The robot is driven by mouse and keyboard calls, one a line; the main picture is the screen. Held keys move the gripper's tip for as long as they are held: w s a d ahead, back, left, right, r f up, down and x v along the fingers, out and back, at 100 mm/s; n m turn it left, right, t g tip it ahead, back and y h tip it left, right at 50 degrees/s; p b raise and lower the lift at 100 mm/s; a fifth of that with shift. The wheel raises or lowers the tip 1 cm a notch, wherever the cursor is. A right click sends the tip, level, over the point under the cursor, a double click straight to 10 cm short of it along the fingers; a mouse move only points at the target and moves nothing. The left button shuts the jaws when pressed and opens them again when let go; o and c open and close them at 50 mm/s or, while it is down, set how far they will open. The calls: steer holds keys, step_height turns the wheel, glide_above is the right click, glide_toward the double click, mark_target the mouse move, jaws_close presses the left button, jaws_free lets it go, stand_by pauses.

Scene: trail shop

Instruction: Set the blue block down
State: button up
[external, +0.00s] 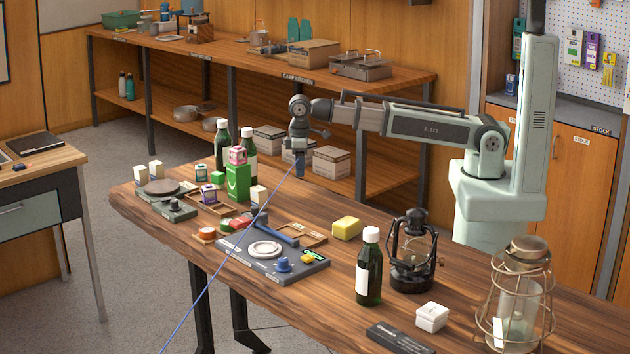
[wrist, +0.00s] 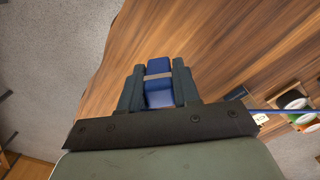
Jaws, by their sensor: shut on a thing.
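The blue block (wrist: 159,97) is held between the two dark fingers of my gripper (wrist: 159,88) in the wrist view; a pale band crosses it. My gripper (external: 299,158) is shut on it. In the external view the gripper hangs in the air over the far side of the wooden bench (external: 480,262), with a small blue part of the block (external: 300,170) showing at its tips. Bare wood lies under and around the block in the wrist view. The exact height above the bench is hard to tell.
A grey board (external: 270,262) with a white ring stands mid-bench, beside a blue-handled hammer (external: 277,230). Green bottles (external: 369,268), a black lantern (external: 412,255), a yellow block (external: 347,227) and a green box (external: 238,182) stand around. A thin blue line (external: 225,251) crosses the view.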

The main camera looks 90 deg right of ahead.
mark_target(223, 211)
steer(key=shift+n, duration=0.4)
steer(key=a, duration=0.3)
steer(key=w+a, duration=0.1)
steer(key=shift+w+a+r, duration=0.1)
steer(key=shift+a+r, duration=0.05)
steer(key=shift+r, duration=0.25)
steer(key=shift+n, duration=0.8)
steer(key=w+a+r, duration=0.1)
steer(key=w+a, duration=0.2)
steer(key=w+a+r, duration=0.1)
steer(key=w+a, duration=0.2)
steer(key=w, duration=0.1)
steer(key=w+a+r, duration=0.1)
steer(key=w+a, duration=0.3)
steer(key=shift+w+r, duration=0.15)
steer(key=shift+w, duration=0.05)
steer(key=w+a+r+n, duration=0.3)
steer(key=w+a+n, duration=0.1)
steer(key=w, duration=0.7)
steer(key=shift+s+f+n, duration=0.15)
steer(key=shift+f+n, duration=0.45)
steer(key=shift+f, duration=2)
steer(key=shift+s+f+n, duration=0.1)
steer(key=shift+f+n, duration=0.5)
steer(key=shift+f, duration=1.95)
steer(key=shift+f, duration=0.6)
steer(key=o, duration=1)
steer(key=shift+o, duration=0.2)
step_height(223, 211, up, 13)
steer(key=shift+r, duration=0.15)
